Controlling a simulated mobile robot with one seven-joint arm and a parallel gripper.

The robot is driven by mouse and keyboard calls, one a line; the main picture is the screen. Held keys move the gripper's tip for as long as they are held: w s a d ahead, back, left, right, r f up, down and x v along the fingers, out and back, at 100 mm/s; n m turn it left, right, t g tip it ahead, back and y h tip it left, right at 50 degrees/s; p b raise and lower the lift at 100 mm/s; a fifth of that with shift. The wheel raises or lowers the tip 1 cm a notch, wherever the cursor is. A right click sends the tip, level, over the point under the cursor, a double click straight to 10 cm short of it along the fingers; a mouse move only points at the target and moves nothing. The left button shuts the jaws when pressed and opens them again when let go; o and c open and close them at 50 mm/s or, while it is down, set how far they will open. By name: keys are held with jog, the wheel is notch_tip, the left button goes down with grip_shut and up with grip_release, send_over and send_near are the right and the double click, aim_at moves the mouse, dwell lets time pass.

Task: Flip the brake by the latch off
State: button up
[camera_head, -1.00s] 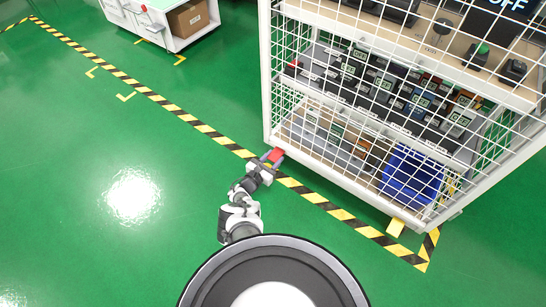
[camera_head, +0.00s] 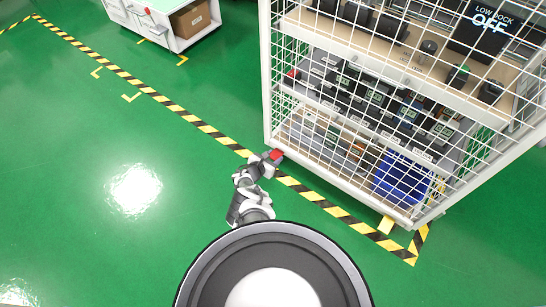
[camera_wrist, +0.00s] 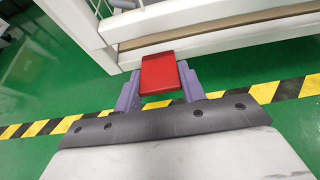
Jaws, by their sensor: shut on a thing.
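A red flat pedal-like brake piece (camera_head: 276,154) sticks out at the lower left corner of the white mesh cart (camera_head: 268,110), close to the floor. In the wrist view the red brake piece (camera_wrist: 158,75) lies between the two purple-grey fingers of my gripper (camera_wrist: 159,90), below the cart's white bottom rail. My gripper (camera_head: 271,158) is shut on this red piece. The piece's mount is hidden. I cannot make out a latch beside it.
Striped floor tape (camera_head: 330,207) runs alongside. Green floor to the left is clear.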

jog(key=o, duration=1)
jog(key=shift+p+v, duration=5.2)
jog(key=shift+v, duration=1.65)
